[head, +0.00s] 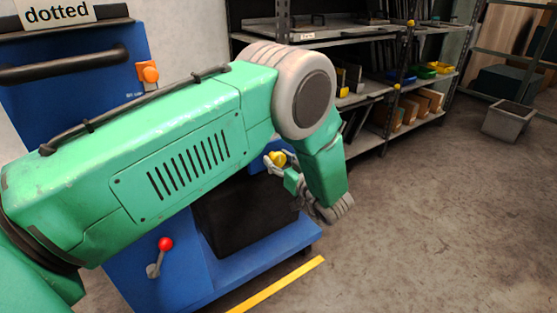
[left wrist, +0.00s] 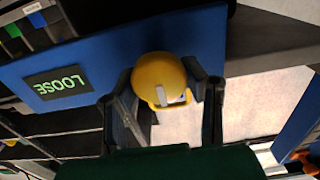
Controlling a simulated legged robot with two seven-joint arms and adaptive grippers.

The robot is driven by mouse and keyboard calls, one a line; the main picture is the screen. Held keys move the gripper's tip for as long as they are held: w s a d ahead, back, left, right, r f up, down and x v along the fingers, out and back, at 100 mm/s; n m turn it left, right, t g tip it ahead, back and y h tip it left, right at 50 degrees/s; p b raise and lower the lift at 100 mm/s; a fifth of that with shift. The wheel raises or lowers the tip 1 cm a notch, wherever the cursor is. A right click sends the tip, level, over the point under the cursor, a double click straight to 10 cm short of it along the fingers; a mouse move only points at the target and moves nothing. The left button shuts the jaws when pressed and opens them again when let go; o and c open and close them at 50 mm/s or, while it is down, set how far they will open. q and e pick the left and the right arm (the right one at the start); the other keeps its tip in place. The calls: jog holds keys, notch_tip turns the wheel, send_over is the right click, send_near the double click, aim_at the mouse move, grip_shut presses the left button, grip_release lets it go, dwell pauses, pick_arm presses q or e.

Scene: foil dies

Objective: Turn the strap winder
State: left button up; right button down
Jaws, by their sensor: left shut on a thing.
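A yellow rounded knob (head: 277,158), apparently the strap winder, is at the side of the blue machine (head: 180,280). It also shows in the left wrist view (left wrist: 158,76), in front of a blue panel (left wrist: 60,60). My left gripper (head: 281,165) is shut on the knob, with one dark finger on each side in the left wrist view (left wrist: 166,84). My green left forearm hides much of the machine in the head view. A dark sign (left wrist: 58,84) on the panel reads LOOSE, upside down. My right gripper is in neither view.
A crank with a red ball (head: 165,244) and an orange knob (head: 148,73) are on the machine. A sign (head: 57,11) reads "dotted". Shelves (head: 350,50) stand behind, with a grey bin (head: 508,120) at right. The floor at right is clear past a yellow line (head: 280,285).

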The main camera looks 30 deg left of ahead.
pick_arm(q)
jog(key=shift+w+m+p, duration=0.1)
jog(key=shift+m+p, duration=0.8)
jog(key=shift+m, duration=0.3)
jog(key=m+p, duration=0.1)
jog(key=m, duration=0.2)
jog(key=shift+d+m+p, duration=0.1)
jog(key=shift+m+p, duration=0.2)
jog(key=shift+p, duration=0.05)
jog(key=m+p, duration=0.1)
jog(key=m, duration=0.2)
jog(key=shift+w+f+m, duration=0.1)
jog(key=shift+m, duration=0.2)
jog(key=shift+d+f+m+p, duration=0.1)
jog(key=shift+m+p, duration=0.2)
jog(key=shift+m, duration=1.7)
jog(key=shift+w, duration=0.1)
jog(key=o, duration=1.2)
jog(key=shift+f, duration=0.15)
jog(key=shift+c, duration=0.2)
